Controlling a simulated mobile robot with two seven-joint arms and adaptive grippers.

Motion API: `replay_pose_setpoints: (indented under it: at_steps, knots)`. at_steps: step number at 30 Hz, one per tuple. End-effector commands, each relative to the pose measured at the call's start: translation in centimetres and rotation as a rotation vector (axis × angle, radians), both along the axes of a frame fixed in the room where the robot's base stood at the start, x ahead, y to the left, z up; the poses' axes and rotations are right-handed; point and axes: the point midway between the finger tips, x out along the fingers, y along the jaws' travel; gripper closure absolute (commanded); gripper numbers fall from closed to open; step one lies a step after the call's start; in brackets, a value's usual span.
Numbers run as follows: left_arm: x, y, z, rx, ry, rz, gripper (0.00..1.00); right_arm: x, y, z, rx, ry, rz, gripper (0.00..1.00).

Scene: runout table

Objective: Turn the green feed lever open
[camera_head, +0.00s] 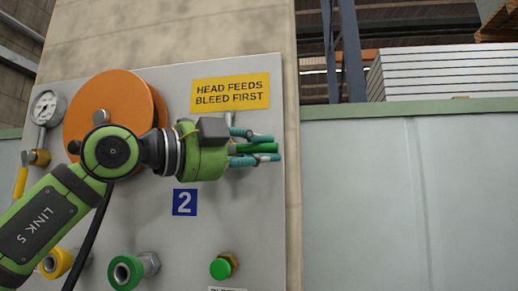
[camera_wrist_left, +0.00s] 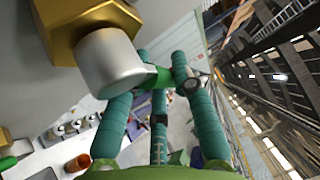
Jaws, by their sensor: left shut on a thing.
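My left gripper (camera_head: 268,147) reaches across the grey panel from the left, under the yellow sign. Its teal fingers are shut on the green feed lever (camera_head: 262,147), which points roughly rightward in the head view. In the left wrist view, the teal fingers of my left gripper (camera_wrist_left: 163,66) close around the green lever (camera_wrist_left: 156,77), beside a silver cylindrical hub (camera_wrist_left: 108,62) on a brass valve body (camera_wrist_left: 88,22). The fingers and wrist hide much of the lever and its valve in the head view. My right gripper is in neither view.
Green and yellow couplings sit lower left. A pale wall (camera_head: 400,200) stands at right.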

Motion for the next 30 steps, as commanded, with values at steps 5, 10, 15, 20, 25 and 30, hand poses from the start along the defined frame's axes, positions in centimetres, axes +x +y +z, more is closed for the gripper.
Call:
replay_pose_setpoints:
  at_steps: [5,10,15,20,25,30]
  knots:
    - [0.0,0.1,-0.4,0.094,-0.02,0.002,1.0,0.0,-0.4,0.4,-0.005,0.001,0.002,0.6]
    - [0.0,0.3,-1.3,0.234,-0.049,0.002,1.0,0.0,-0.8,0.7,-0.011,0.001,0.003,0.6]
    - [0.1,0.8,-2.3,0.393,-0.08,0.002,1.0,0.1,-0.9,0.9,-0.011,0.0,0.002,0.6]
    - [0.3,1.3,-3.2,0.543,-0.109,0.003,1.0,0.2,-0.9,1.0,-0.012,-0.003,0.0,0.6]
    - [0.4,2.0,-4.0,0.703,-0.14,0.003,1.0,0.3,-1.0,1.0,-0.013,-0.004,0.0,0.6]
    - [0.6,2.8,-4.7,0.862,-0.17,0.003,1.0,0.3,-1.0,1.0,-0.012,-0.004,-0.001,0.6]
